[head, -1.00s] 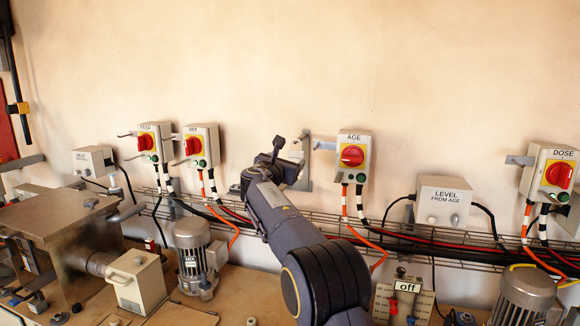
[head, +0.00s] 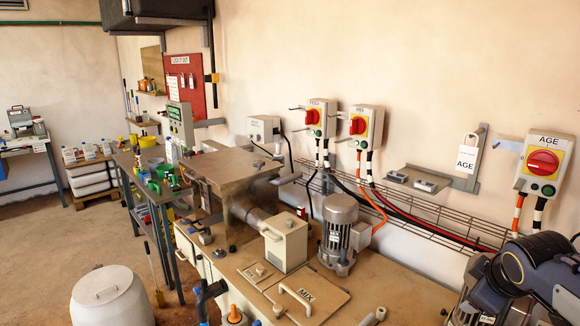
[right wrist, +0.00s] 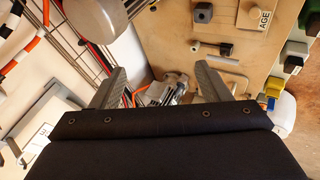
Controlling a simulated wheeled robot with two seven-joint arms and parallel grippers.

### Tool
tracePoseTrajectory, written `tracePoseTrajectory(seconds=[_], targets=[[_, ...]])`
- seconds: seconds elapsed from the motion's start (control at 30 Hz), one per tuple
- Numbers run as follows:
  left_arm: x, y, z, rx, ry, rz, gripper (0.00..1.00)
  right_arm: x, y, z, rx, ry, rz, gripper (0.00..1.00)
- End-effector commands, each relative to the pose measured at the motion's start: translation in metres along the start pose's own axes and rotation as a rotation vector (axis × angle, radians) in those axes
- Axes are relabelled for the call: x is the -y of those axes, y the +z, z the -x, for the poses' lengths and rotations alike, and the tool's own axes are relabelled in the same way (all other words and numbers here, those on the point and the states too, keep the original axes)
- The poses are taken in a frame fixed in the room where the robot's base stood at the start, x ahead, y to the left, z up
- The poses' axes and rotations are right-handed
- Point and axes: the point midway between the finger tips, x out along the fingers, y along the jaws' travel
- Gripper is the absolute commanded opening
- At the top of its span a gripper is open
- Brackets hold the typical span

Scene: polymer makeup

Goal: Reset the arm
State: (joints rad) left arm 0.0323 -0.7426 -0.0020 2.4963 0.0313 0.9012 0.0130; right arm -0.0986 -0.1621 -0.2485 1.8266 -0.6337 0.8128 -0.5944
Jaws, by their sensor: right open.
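My right arm (head: 535,270) shows in the head view at the lower right edge, in front of the wall and below the AGE switch box (head: 543,165). Its gripper lies outside that view. In the right wrist view my right gripper (right wrist: 160,82) has its two fingers spread wide apart, with nothing between them; a motor lies farther off beyond the gap. My left gripper is in neither view. A white AGE tag (head: 467,157) hangs by the wall bracket left of the AGE box.
A bench (head: 380,290) carries a motor (head: 340,235), a beige box (head: 285,243) and a steel housing (head: 222,170). A wire cable tray (head: 400,212) runs along the wall. A white drum (head: 112,298) stands on the floor at left, with open floor behind it.

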Motion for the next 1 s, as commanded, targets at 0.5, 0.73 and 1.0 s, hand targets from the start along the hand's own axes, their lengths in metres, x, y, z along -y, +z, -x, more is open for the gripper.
tracePoseTrajectory(seconds=[0.5, 0.73, 1.0], targets=[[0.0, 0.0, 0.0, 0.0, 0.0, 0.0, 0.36, 0.254, 0.049, 0.075, -0.044, -0.539, -0.827, 0.7], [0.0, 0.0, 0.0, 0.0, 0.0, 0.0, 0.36, 0.275, 0.052, 0.079, -0.024, -0.582, -0.897, 0.7], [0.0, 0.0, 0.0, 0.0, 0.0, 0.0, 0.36, 0.274, 0.052, 0.079, -0.025, -0.581, -0.894, 0.7]])
